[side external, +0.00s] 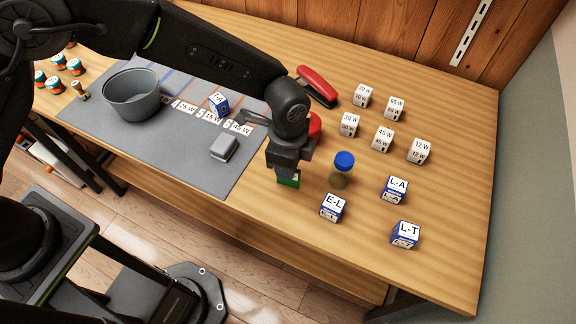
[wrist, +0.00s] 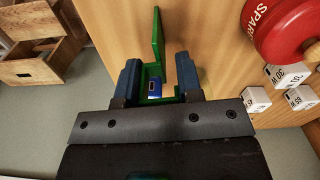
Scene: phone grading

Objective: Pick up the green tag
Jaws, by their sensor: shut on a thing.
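The green tag (side external: 289,179) shows just below my gripper (side external: 285,168) in the side view, low over the wooden table. Its lower part sticks out and the rest is hidden by the gripper. In the wrist view the green tag (wrist: 157,42) lies between the two blue-grey fingers of my gripper (wrist: 158,82), with a tall thin green part reaching up past them. A small blue piece (wrist: 154,87) shows within the green, between the fingers. My gripper is shut on the green tag. I cannot tell whether the tag touches the table.
A blue-capped jar (side external: 343,168) and the E-L cube (side external: 333,207) stand close to the right. A red lidded thing marked SPARE (wrist: 285,28) is nearby. A grey mat (side external: 180,165) holds a grey bowl (side external: 133,95) and a small grey box (side external: 224,147). Several white cubes stand farther right.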

